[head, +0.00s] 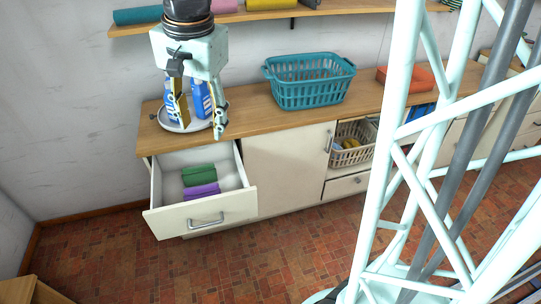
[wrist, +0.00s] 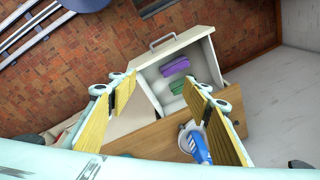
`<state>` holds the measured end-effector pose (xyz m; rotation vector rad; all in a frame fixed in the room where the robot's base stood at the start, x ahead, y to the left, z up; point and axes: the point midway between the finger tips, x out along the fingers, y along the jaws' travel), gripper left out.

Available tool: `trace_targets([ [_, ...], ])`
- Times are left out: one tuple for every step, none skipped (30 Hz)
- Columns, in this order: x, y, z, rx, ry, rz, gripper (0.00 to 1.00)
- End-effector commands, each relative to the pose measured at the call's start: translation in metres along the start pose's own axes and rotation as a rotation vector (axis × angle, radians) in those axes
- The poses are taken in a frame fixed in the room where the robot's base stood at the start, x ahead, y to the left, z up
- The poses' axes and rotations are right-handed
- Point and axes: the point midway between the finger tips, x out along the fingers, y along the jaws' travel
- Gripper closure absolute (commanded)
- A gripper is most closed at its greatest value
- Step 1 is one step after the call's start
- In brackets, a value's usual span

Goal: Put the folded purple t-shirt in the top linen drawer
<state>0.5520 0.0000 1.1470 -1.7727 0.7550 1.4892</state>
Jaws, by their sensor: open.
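The top linen drawer (head: 205,219) at the left end of the counter is pulled open. The folded purple t-shirt (head: 202,191) lies inside it, towards the drawer front, beside a folded green cloth (head: 198,175). The wrist view also shows the purple t-shirt (wrist: 175,66) in the open drawer (wrist: 201,34), apart from my fingers. My gripper (head: 200,115) is open and empty, pointing down above the counter's left end, behind and above the drawer. Its two spread fingers also frame the wrist view (wrist: 160,105).
A round tray (head: 172,127) with blue and white bottles (head: 201,99) stands on the counter under my gripper. A teal basket (head: 309,82) and an orange box (head: 405,78) stand further right. A shelf (head: 330,8) with rolled or folded cloths runs above.

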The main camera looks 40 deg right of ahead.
Motion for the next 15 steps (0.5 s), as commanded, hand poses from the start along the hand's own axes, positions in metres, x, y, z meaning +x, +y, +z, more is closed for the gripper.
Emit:
trace_targets([
  [-0.009, 0.005, 0.004, -0.025, 0.006, -0.007, 0.55],
  [-0.013, 0.008, 0.006, -0.041, 0.007, -0.01, 0.55],
  [-0.019, 0.013, 0.009, -0.062, 0.01, -0.012, 0.55],
  [-0.024, 0.016, 0.012, -0.079, 0.012, -0.015, 0.55],
  [-0.028, 0.019, 0.014, -0.094, 0.014, -0.018, 0.55],
  [-0.034, 0.023, 0.017, -0.116, 0.018, -0.022, 0.55],
  [-0.037, 0.026, 0.02, -0.132, 0.02, -0.024, 0.55],
  [-0.041, 0.03, 0.022, -0.148, 0.022, -0.026, 0.55],
  [-0.046, 0.035, 0.025, -0.169, 0.025, -0.029, 0.55],
  [-0.049, 0.038, 0.028, -0.184, 0.027, -0.03, 0.55],
  [-0.053, 0.042, 0.03, -0.201, 0.029, -0.032, 0.55],
  [-0.058, 0.046, 0.033, -0.221, 0.032, -0.035, 0.55],
  [-0.061, 0.05, 0.035, -0.237, 0.034, -0.036, 0.55],
  [-0.064, 0.053, 0.038, -0.251, 0.037, -0.038, 0.55],
  [-0.068, 0.058, 0.041, -0.272, 0.04, -0.04, 0.55],
])
